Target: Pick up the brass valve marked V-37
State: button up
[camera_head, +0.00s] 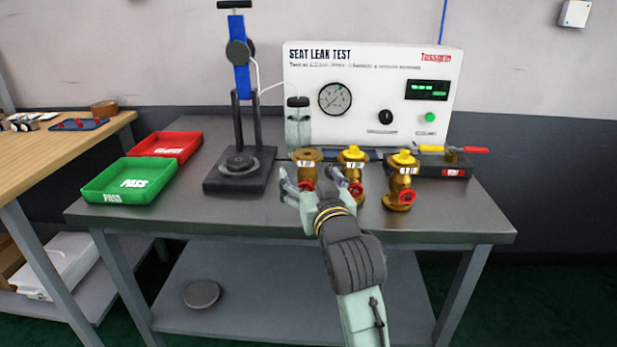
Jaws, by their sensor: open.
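Three brass valves with white tags stand in a row on the grey bench. The left valve (308,156) has a bare brass top. The middle valve (353,166) and the right valve (398,183) have yellow caps. Red handwheels show low on the valves. The tag markings are too small to read, so I cannot tell which is V-37. My gripper (312,178) is open, its fingers apart in front of the left valve, with the right finger near the middle valve. It hides the lower part of the left valve; I cannot tell whether they touch.
The seat leak test panel (373,95) stands behind the valves. A black-based press with a blue column (240,70) is left of them. A green PASS tray (130,181) and a red tray (166,147) lie at the bench's left. The front left bench top is clear.

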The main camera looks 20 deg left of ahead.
aim_at(310, 166)
jog(key=x, duration=0.3)
jog(key=p+x, duration=0.1)
jog(key=x, duration=0.2)
jog(key=shift+w+d, duration=0.15)
jog(key=shift+w, duration=0.35)
jog(key=shift+d, duration=0.1)
grip_shut()
dwell(0.6)
jog(key=shift+r, duration=0.15)
